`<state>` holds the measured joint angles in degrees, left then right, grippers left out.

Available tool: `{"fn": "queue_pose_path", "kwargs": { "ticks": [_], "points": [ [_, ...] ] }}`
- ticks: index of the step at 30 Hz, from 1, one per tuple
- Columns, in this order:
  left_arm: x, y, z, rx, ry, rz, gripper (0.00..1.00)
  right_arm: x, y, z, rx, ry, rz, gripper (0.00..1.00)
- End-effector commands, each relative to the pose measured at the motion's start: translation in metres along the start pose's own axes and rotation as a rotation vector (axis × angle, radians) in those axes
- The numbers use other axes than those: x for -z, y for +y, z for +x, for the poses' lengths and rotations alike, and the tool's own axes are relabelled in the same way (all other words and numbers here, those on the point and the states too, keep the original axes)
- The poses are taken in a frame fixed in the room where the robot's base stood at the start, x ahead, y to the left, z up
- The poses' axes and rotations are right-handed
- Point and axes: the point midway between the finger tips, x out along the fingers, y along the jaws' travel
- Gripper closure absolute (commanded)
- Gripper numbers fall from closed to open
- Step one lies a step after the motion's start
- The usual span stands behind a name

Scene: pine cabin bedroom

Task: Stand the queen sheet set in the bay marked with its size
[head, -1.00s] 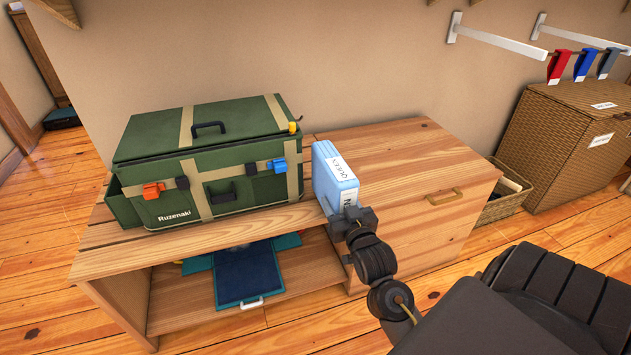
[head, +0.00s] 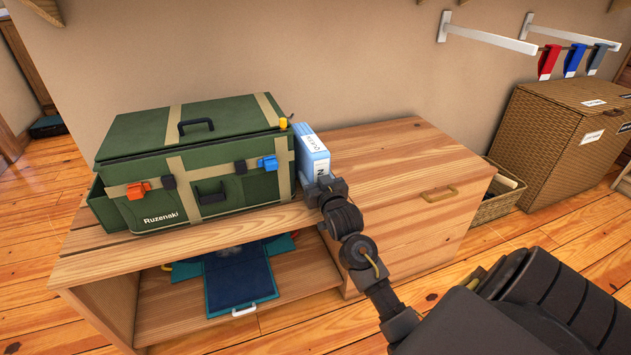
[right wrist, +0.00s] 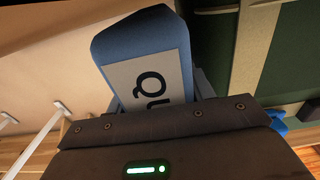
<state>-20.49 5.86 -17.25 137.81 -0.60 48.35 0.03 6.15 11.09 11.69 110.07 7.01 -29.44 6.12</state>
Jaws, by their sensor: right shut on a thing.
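The queen sheet set (head: 312,151) is a light blue pack with a white label reading QUEEN. It stands upright just above or on the wooden cabinet top, close beside the right end of the green chest; I cannot tell whether it touches either. My right gripper (head: 325,186) is shut on its near side. In the right wrist view the blue pack (right wrist: 135,40) sticks out beyond the gripper (right wrist: 165,110), with part of its label showing. No size-marked bay can be made out. My left gripper is not in view.
The green Ruzenaki chest (head: 215,200) with orange and blue clips fills the left of the cabinet (head: 400,165). Clear wood lies right of the pack. A dark blue folded item (head: 238,275) lies on the open lower shelf. Wicker baskets (head: 560,140) stand at right.

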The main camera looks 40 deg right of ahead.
Motion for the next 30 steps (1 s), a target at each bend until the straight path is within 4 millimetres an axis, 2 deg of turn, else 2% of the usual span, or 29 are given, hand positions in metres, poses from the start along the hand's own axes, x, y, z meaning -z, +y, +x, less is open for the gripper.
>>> {"fn": "queue_pose_path", "kwargs": {
  "ticks": [4,14,15,17,27,30],
  "points": [
    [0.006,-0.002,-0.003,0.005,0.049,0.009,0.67,-0.003,0.000,0.000,0.000,0.008,0.001,0.89],
    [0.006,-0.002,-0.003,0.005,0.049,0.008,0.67,-0.004,0.000,0.000,-0.001,0.008,0.001,0.89],
    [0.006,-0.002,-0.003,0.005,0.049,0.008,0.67,-0.007,0.000,0.000,-0.001,0.004,0.001,0.46],
    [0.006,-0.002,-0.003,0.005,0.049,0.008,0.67,-0.006,0.000,0.000,-0.001,0.004,0.001,0.38],
    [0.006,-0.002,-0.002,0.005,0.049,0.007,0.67,-0.003,0.000,-0.001,-0.001,0.004,0.001,0.38],
    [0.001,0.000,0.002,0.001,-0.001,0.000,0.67,-0.004,0.000,-0.013,0.000,0.001,0.001,0.38]
  ]
}}
